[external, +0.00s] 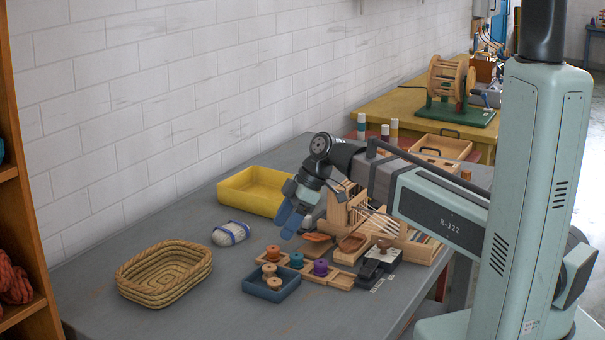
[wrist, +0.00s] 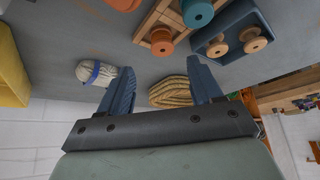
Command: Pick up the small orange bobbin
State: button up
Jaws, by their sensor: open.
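The small orange bobbin (external: 273,252) stands at the left end of a wooden rack (external: 340,281), beside a teal bobbin (external: 297,260) and a purple bobbin (external: 320,268). In the wrist view the orange bobbin (wrist: 161,43) is at the top middle, beyond my fingertips, with the teal bobbin (wrist: 197,12) to its right. My gripper (external: 287,223) is open and empty, tilted down above the table, behind the bobbins. Its two blue fingers also show in the wrist view (wrist: 160,66), spread apart, with nothing between them.
A blue tray (external: 253,287) with two wooden spools sits in front of the rack. A wicker basket (external: 165,272), a grey skein (external: 230,233) with blue bands and a yellow bin (external: 262,186) stand around. An orange piece (external: 317,237) lies behind the rack. The front-left tabletop is clear.

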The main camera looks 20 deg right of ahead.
aim_at(273, 248)
jog(key=shift+s+x, duration=0.15)
jog(key=shift+x, duration=1.35)
jog(key=shift+s+x, duration=0.1)
jog(key=shift+x, duration=1.35)
jog(key=shift+d+f, duration=0.1)
jog(key=shift+d, duration=0.05)
jog(key=c, duration=1.1)
